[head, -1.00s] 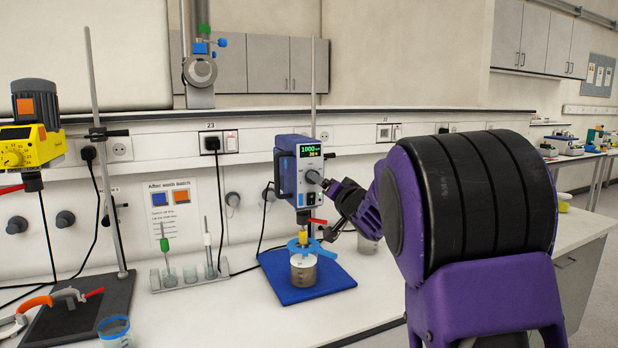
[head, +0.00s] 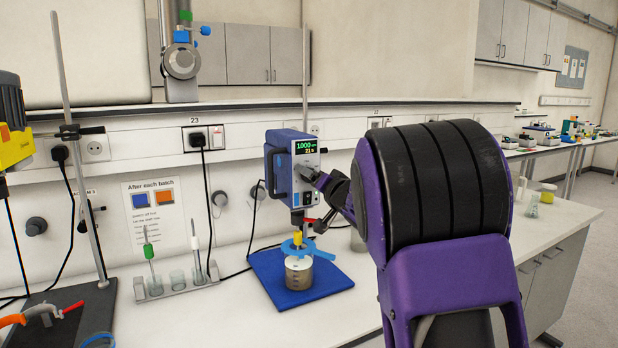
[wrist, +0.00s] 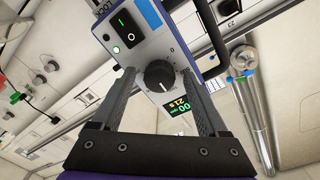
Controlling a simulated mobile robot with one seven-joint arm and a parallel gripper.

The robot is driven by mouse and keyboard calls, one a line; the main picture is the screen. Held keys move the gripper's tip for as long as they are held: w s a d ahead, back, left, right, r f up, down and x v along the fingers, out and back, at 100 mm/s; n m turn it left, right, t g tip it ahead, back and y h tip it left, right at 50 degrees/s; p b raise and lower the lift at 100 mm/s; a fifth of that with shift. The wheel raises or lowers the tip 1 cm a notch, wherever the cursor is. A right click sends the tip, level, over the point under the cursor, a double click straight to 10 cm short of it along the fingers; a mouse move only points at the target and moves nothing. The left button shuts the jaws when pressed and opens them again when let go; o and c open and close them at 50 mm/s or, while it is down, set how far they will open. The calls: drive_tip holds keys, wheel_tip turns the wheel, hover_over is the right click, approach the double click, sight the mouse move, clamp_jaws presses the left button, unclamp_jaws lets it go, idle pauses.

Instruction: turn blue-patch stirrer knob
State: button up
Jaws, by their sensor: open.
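The blue-patch stirrer (head: 280,165) stands on its rod, a blue and grey box with a lit display reading 1000 (head: 305,147). Its dark round knob (wrist: 159,75) has a white pointer line and sits below the lit switch in the wrist view. A bright blue patch (wrist: 150,13) shows near that view's top. My gripper (wrist: 158,74) is open, with one finger on each side of the knob. Gaps show between the fingers and the knob, so contact is not visible. In the head view my gripper (head: 323,186) is at the stirrer's front, partly hiding the knob.
A yellow stirrer (head: 12,135) is at far left. A rack of vials (head: 178,283) and a wall sign (head: 152,215) stand left of the mat.

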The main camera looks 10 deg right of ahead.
drive_tip(key=shift+c, duration=0.2)
clamp_jaws()
drive_tip(key=shift+n+b, duration=0.3)
drive_tip(key=shift+n, duration=0.1)
drive_tip(key=n+y+b, duration=0.1)
drive_tip(key=n+b, duration=0.9)
drive_tip(key=n, duration=1.3)
drive_tip(key=shift+d+n+b, duration=0.15)
drive_tip(key=shift+n+b, duration=0.15)
drive_tip(key=shift+n, duration=0.1)
idle(0.4)
